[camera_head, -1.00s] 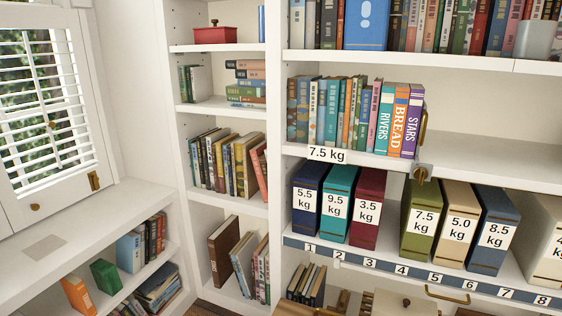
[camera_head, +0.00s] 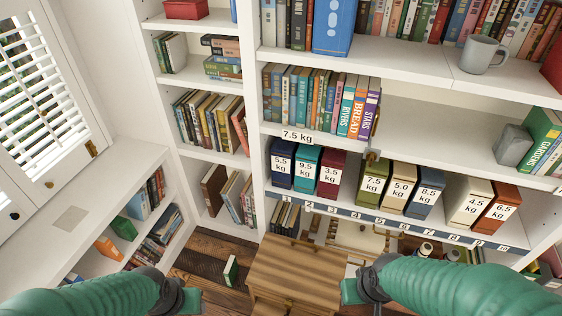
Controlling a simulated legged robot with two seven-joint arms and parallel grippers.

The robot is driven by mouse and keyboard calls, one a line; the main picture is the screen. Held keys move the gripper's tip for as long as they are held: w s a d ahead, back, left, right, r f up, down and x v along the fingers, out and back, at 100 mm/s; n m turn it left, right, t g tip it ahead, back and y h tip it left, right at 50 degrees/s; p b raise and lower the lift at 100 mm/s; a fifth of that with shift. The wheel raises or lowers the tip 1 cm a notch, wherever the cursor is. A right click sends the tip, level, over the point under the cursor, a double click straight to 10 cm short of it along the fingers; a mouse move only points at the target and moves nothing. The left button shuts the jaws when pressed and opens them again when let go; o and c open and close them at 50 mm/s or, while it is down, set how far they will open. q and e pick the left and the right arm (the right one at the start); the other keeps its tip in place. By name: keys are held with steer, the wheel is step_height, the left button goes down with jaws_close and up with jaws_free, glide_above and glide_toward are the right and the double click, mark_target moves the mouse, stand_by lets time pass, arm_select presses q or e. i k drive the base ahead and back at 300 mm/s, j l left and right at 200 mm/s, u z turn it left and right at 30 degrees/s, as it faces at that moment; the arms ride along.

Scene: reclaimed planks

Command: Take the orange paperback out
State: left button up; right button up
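The orange paperback with BREAD on its spine (camera_head: 358,112) stands upright near the right end of a row of books on the middle shelf. It is between the teal RIVERS book (camera_head: 345,108) and the purple STARS book (camera_head: 371,112). Only its spine and top show. My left gripper (camera_head: 192,299) is low at the bottom left, and my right gripper (camera_head: 347,290) is low at the bottom, left of its arm. Both are well below and apart from the book. Their fingers are too unclear to tell open from shut.
A brass-coloured bookend (camera_head: 374,150) is at the row's right end, with free shelf (camera_head: 430,130) beyond. A wooden cabinet (camera_head: 292,270) stands in front. Another orange book (camera_head: 109,249) is at lower left.

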mark_target(103, 244)
steer(key=k+z, duration=0.2)
steer(key=k+u, duration=0.1)
steer(key=u, duration=1.45)
steer(key=i+j+z, duration=0.25)
steer(key=z, duration=0.15)
steer(key=i+j+z, duration=0.85)
steer(key=j+z, duration=0.25)
steer(key=j, duration=0.15)
steer(key=i+j+z, duration=0.15)
steer(key=j+z, duration=0.25)
steer(key=j, duration=0.1)
